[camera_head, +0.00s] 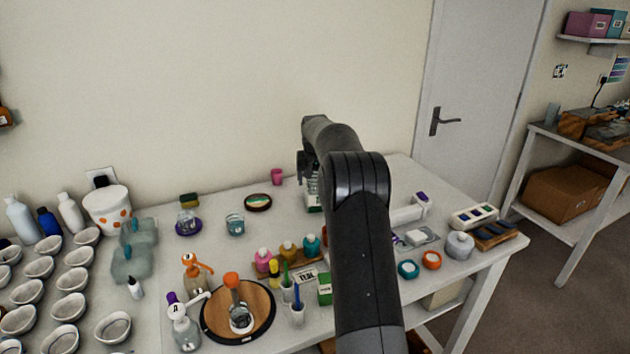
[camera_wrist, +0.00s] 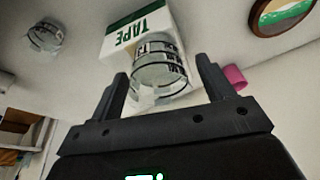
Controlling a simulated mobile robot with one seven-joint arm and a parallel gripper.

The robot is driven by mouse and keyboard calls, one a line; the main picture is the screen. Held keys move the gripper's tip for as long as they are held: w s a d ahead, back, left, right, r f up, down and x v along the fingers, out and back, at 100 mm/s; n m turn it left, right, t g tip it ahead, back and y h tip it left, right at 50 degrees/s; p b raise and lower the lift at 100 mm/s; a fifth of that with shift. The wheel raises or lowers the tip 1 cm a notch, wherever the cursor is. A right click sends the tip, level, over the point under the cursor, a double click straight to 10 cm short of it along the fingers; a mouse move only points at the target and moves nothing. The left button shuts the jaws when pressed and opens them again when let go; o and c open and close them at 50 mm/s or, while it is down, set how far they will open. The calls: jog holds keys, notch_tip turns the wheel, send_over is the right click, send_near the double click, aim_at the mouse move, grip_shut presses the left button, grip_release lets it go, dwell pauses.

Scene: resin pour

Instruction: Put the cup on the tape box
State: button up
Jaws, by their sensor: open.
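The cup (camera_wrist: 158,72) is clear with black markings and lies between my fingers in the wrist view, with a visible gap to the right finger. The tape box (camera_wrist: 120,48) is white and green with TAPE printed on it. The cup overlaps the box's near end and appears to rest upright on its top. In the head view, the cup (camera_head: 313,181) shows above the box (camera_head: 314,204), both partly hidden by my arm. My gripper (camera_wrist: 162,70) is open around the cup; whether the left finger touches it is unclear.
A second clear banded cup (camera_wrist: 45,38) stands apart from the box. A pink cup (camera_head: 277,177) and a round coaster (camera_head: 258,203) stand left of the box in the head view. Several bottles crowd the table in front. The wall is close behind.

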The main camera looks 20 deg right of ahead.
jog(key=v, duration=1.2)
jog(key=s+a+r+n, duration=0.1)
jog(key=s+a+r, duration=0.75)
jog(key=s, duration=0.25)
jog(key=s+a+f+n+t, duration=0.1)
jog(key=s+a, duration=0.5)
jog(key=s, duration=0.6)
jog(key=s+a+f+n+t, duration=0.15)
jog(key=s+a, duration=0.35)
jog(key=s, duration=0.8)
jog(key=s+a+f, duration=0.1)
jog(key=s+f, duration=0.2)
jog(key=s, duration=0.2)
jog(key=s+a+f+n+y, duration=0.1)
jog(key=s+a+f, duration=0.1)
jog(key=s, duration=0.4)
jog(key=shift+f, duration=0.85)
